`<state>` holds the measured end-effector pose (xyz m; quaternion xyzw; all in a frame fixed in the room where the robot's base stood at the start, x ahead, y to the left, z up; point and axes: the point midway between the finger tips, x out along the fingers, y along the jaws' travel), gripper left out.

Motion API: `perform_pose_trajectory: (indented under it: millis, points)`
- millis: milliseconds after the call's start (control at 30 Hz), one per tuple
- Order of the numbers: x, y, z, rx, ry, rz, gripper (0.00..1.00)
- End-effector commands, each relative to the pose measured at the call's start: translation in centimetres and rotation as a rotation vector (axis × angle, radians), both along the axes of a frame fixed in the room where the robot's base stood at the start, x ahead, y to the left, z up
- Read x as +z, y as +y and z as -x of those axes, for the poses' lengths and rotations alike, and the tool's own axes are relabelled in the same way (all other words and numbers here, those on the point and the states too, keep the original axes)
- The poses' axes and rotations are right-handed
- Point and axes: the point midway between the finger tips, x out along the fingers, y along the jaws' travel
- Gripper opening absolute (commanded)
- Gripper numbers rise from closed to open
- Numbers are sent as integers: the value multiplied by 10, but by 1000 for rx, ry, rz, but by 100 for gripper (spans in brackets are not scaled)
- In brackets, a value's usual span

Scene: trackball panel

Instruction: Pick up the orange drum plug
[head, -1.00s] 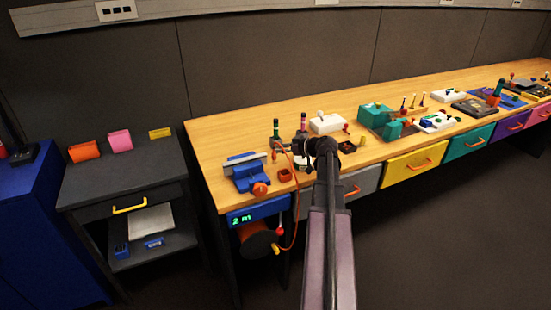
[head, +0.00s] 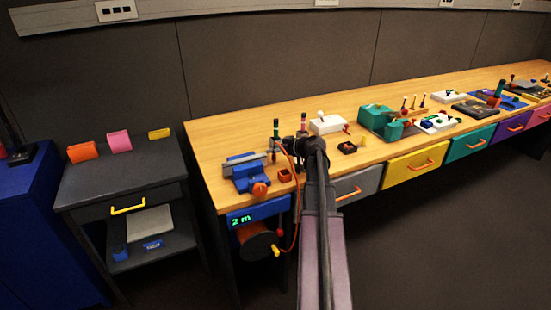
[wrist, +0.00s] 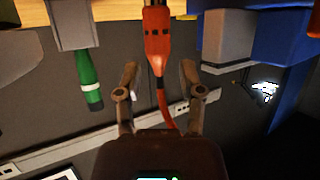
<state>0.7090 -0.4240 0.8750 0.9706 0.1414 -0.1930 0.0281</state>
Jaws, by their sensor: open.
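The orange drum plug (wrist: 157,38) shows in the wrist view, top centre, with its orange cord running down between my fingers. My gripper (wrist: 159,70) is open, one finger on each side of the plug's cord end, with gaps visible in the picture. I cannot tell whether the fingers reach its depth. In the head view my gripper (head: 290,148) is over the bench's left part, and the plug is too small or hidden to make out. The orange cord (head: 298,205) hangs from there to the drum (head: 257,243) under the bench.
A blue vise (head: 250,175) and a small red-brown box (head: 284,175) stand close by on the bench. A green-handled tool (wrist: 88,80) hangs beside the gripper in the wrist view. A white box (head: 327,124) stands behind to the right. A dark side table (head: 120,170) is at left.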

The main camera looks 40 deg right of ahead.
Motion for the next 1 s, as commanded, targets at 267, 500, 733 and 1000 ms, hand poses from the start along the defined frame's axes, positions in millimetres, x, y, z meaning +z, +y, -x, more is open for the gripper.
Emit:
perform_pose_trajectory:
  millis: [267,500,733,1000]
  points:
    - [0,0,0,0,0,0,0]
    - [0,0,0,0,0,0,0]
    - [2,0,0,0,0,0,0]
    - [14,-1,0,-1,0,0,0]
